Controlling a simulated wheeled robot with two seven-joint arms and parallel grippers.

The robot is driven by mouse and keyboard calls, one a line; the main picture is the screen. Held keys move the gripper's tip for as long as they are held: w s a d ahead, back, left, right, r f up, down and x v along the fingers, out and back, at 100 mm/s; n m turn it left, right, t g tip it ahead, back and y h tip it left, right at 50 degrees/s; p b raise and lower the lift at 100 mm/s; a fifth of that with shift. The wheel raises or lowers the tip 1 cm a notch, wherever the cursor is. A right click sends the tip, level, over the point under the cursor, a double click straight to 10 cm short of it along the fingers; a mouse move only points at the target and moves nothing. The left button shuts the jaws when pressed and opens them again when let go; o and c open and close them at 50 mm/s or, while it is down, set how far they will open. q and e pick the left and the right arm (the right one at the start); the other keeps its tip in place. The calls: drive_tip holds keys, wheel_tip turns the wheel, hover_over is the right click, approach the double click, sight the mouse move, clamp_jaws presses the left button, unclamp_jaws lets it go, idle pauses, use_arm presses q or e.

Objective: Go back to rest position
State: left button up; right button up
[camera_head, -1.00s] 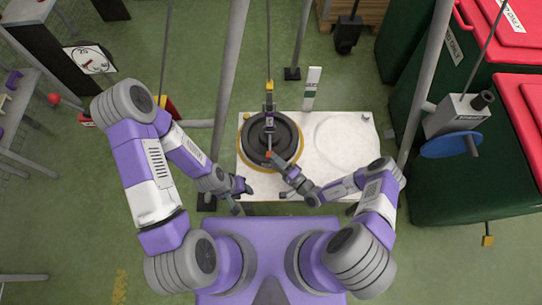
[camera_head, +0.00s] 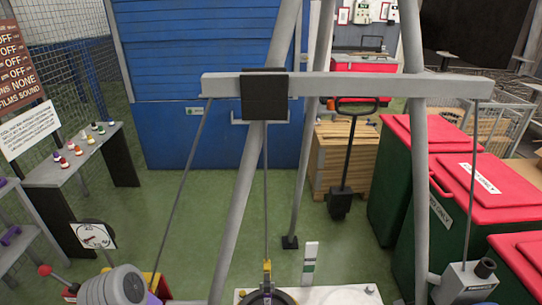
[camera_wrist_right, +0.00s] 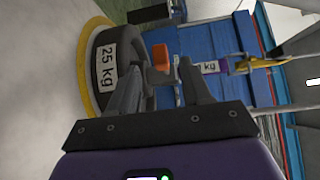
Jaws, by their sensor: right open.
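My right gripper (camera_wrist_right: 160,85) shows in the right wrist view with its two grey fingers apart. A small orange block (camera_wrist_right: 160,56) shows between the fingertips; I cannot tell whether either finger touches it. A dark weight marked 25 kg (camera_wrist_right: 105,65) is just to the left of the fingers, inside a yellow ring (camera_wrist_right: 82,70). In the head view only the weight's top (camera_head: 262,298) shows at the bottom edge.
A grey frame with a crossbeam (camera_head: 350,84) stands ahead, with a cable hanging from it. A crank winch (camera_head: 468,283) is at the lower right. Red-lidded green bins (camera_head: 440,225) stand at right, a dial (camera_head: 95,236) at left. Green floor (camera_head: 180,215) is open behind.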

drive_tip(key=s+a+r+n+g, duration=0.1)
drive_tip(key=s+a+n+g, duration=0.15)
drive_tip(key=s+g, duration=0.45)
drive_tip(key=s+a+r+n+g, duration=0.1)
drive_tip(key=s+r+n+g, duration=0.15)
drive_tip(key=s+g, duration=0.5)
drive_tip(key=s+d+n+g+h, duration=0.1)
drive_tip(key=s+d+g+h, duration=0.1)
drive_tip(key=d+h, duration=0.35)
drive_tip(key=w+d+r+t+h, duration=0.2)
drive_tip(key=w+r+t+h, duration=0.1)
drive_tip(key=w+r+t, duration=0.2)
drive_tip(key=shift+w+d, duration=0.2)
drive_tip(key=shift+d, duration=0.05)
drive_tip(key=shift+a+h, duration=0.1)
drive_tip(key=shift+h, duration=0.15)
